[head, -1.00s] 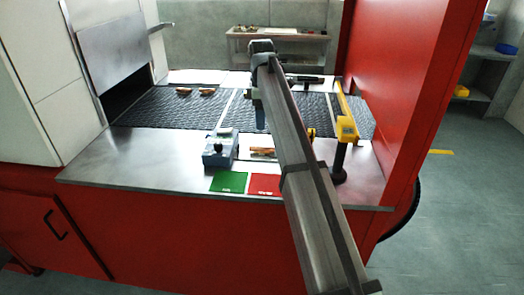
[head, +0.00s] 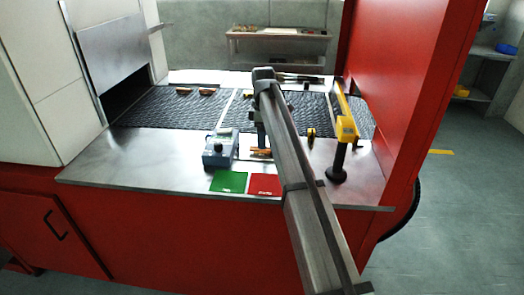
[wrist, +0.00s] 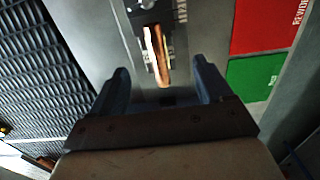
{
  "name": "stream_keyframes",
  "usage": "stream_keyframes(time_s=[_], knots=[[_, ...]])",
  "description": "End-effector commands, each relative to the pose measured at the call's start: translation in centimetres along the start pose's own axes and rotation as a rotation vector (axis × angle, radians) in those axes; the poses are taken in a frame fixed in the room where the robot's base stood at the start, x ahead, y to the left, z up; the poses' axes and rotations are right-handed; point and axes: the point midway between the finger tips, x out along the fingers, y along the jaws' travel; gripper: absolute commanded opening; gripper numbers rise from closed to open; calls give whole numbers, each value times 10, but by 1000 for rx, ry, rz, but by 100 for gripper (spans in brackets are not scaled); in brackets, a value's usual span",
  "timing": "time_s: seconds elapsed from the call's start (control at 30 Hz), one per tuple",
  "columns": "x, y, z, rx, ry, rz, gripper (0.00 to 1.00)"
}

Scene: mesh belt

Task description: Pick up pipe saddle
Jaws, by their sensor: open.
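A copper-coloured piece (wrist: 157,55), which looks like the pipe saddle, lies on a dark fixture between and just ahead of my fingertips in the wrist view. In the head view it shows as a small copper shape (head: 260,151) on the steel table, just right of the blue-grey device. My gripper (wrist: 162,78) is open, with one blue finger on each side of the piece's near end; I see no contact. In the head view my arm hides much of the gripper.
A blue-grey device (head: 219,149) stands close left of the gripper. A green card (head: 229,182) and a red card (head: 265,184) lie in front. The mesh belt (head: 150,108) runs behind with copper pieces (head: 207,91) on it. A yellow sensor post (head: 345,130) stands at right.

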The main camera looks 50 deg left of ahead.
Motion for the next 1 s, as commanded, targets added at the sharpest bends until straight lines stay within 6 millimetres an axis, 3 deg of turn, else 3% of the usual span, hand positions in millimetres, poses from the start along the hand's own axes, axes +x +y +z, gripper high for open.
stream_keyframes(time_s=[0.33,0.63,1.0], knots=[[42,2,2,1,0,2,79],[47,2,1,1,0,4,78],[46,2,1,1,0,3,42]])
